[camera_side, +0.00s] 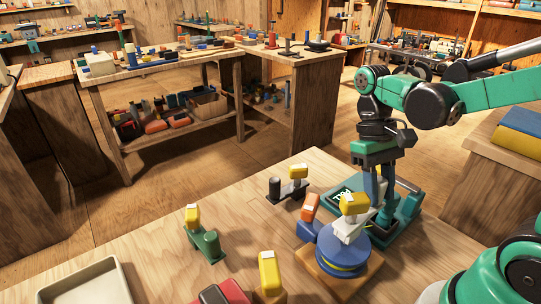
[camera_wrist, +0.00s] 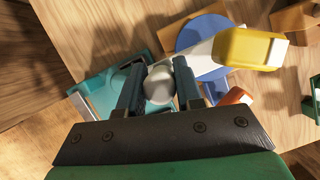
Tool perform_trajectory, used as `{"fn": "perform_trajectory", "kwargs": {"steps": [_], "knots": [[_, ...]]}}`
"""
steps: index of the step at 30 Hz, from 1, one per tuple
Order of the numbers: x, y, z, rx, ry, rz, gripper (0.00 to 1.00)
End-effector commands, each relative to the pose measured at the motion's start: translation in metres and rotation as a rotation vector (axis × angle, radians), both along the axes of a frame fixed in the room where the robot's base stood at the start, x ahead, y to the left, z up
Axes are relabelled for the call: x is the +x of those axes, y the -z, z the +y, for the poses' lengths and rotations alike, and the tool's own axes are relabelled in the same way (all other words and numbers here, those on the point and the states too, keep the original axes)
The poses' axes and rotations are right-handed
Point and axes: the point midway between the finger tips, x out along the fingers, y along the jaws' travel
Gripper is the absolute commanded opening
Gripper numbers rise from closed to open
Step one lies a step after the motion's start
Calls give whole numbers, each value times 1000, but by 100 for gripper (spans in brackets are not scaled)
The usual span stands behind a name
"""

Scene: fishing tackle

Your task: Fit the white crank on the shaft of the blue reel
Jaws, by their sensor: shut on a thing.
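The white crank (camera_side: 349,229) has a yellow knob (camera_side: 354,203) at its free end. My gripper (camera_side: 379,194) points down and is shut on the crank's round white hub, which shows between the fingers in the wrist view (camera_wrist: 159,84). The crank's arm reaches from the hub toward the blue reel (camera_side: 342,254), and its knob (camera_wrist: 248,48) overlaps the reel (camera_wrist: 196,28) in the wrist view. The reel sits on a wooden base (camera_side: 312,266). The hub appears over the teal tray beside the reel. I cannot tell whether the crank touches anything below. The reel's shaft is hidden.
The teal tray (camera_side: 407,211) lies below my gripper. A blue piece with an orange knob (camera_side: 310,206) stands close left of the reel. A pale tray (camera_side: 87,285) lies front left.

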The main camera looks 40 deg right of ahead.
Motion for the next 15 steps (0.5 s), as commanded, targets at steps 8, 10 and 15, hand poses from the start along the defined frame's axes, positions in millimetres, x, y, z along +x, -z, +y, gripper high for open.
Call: {"fn": "perform_trajectory", "kwargs": {"steps": [8,10,15], "knots": [[0,7,0,0,0,0,0],[0,9,0,0,0,0,0],[0,13,0,0,0,0,0]]}}
